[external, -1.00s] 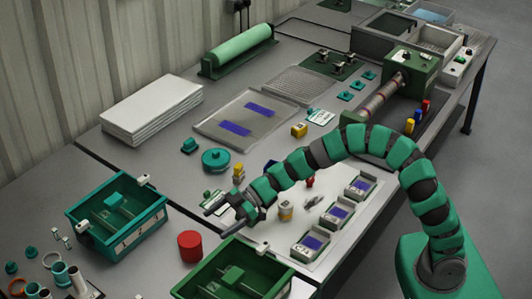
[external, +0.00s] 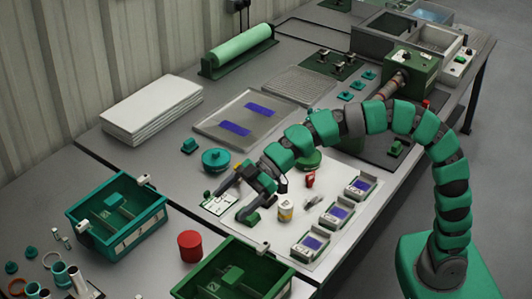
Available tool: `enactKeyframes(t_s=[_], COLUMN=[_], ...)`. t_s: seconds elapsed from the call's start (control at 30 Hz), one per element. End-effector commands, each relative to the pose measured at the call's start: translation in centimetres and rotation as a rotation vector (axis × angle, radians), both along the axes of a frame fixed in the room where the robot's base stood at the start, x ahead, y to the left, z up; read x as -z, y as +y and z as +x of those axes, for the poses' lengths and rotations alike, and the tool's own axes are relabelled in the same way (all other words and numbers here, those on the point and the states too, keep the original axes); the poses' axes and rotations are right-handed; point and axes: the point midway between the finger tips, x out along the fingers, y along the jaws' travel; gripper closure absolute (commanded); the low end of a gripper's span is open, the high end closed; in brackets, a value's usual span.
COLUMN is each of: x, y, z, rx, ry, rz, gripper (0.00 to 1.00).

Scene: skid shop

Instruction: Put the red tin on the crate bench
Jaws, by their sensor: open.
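A plain red tin (external: 190,246), a short upright cylinder, stands on the near bench (external: 150,262) between a teal crate and a green crate. This bench holds both crates, and a dark seam divides it from the bench behind. My gripper (external: 231,204) is open, its two fingers spread over the white mat on the farther bench. It is apart from the red tin, above and to its right in the picture. I see nothing between the fingers except a green-and-white card below them.
The teal crate (external: 118,211) and green crate (external: 236,272) flank the tin. Tubes and rings crowd the lower left corner.

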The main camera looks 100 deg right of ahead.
Motion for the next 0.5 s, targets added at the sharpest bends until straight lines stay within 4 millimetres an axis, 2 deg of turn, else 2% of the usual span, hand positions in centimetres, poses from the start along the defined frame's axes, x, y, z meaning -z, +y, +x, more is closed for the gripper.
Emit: enactKeyframes(t_s=[0.03, 0.2, 0.37, 0.5], x=[-2.7, -9.7, -16.4, -21.9], y=[1.2, 4.3, 6.4, 7.6], z=[-1.0, -4.5, -8.8, -12.9], rx=[0.010, 0.094, 0.206, 0.314], ry=[-0.008, -0.011, -0.055, -0.121], rz=[-0.016, -0.042, -0.050, -0.033], gripper=[0.11, 0.11, 0.11, 0.11])
